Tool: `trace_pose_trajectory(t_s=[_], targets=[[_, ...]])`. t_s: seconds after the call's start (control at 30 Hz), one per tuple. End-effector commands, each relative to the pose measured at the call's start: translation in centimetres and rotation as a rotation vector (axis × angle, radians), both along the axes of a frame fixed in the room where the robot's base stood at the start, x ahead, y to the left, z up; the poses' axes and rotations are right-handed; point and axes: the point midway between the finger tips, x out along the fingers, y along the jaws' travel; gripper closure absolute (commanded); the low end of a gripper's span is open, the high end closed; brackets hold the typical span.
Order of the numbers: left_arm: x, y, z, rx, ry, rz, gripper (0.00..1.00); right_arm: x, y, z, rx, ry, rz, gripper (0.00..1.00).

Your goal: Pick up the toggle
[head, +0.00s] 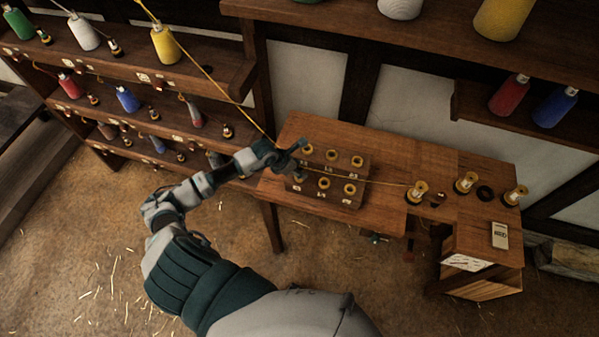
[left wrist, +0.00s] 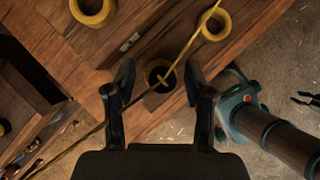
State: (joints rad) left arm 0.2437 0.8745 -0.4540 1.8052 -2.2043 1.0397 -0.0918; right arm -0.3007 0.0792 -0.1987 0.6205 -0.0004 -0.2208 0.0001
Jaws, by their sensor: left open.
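The toggle looks to be the small yellow cross-shaped piece (left wrist: 164,79) on the yellow cord in the left wrist view, over a dark round hole. In the head view I cannot make it out; my gripper and wrist hide that spot. My left gripper (head: 302,158) is at the left end of the wooden block (head: 346,199) with yellow-ringed holes. In the left wrist view my left gripper (left wrist: 160,72) is open, with the toggle between its fingertips and no clear contact. The yellow cord (head: 372,183) runs past the gripper to a yellow-topped post.
The block stands on a wooden bench (head: 440,159). Yellow-topped posts (head: 466,183) and a labelled tag (head: 500,235) are at the right. Shelves of thread spools (head: 166,45) stand at the left. The cord crosses from them to the gripper. An upper shelf (head: 420,38) overhangs the bench's back.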

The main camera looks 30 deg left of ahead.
Motion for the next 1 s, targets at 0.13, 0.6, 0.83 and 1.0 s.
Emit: trace_pose_trajectory(t_s=[0.13, 0.6, 0.83, 1.0], targets=[[0.3, -0.34, -0.6, 0.001, -0.001, -0.002, 0.46, 0.0, 0.04, 0.13, 0.001, 0.0, 0.0, 0.6], [0.29, -0.46, -0.55, 0.002, -0.001, -0.001, 1.0, 0.01, 0.11, 0.09, 0.001, -0.001, 0.001, 0.6], [0.28, -0.32, -0.54, 0.0, -0.001, -0.002, 1.0, 0.01, -0.17, 0.07, -0.002, 0.0, 0.002, 0.6], [0.34, -0.29, 0.17, 0.0, -0.002, -0.002, 1.0, 0.0, -0.18, -0.3, -0.002, 0.0, 0.003, 0.6]])
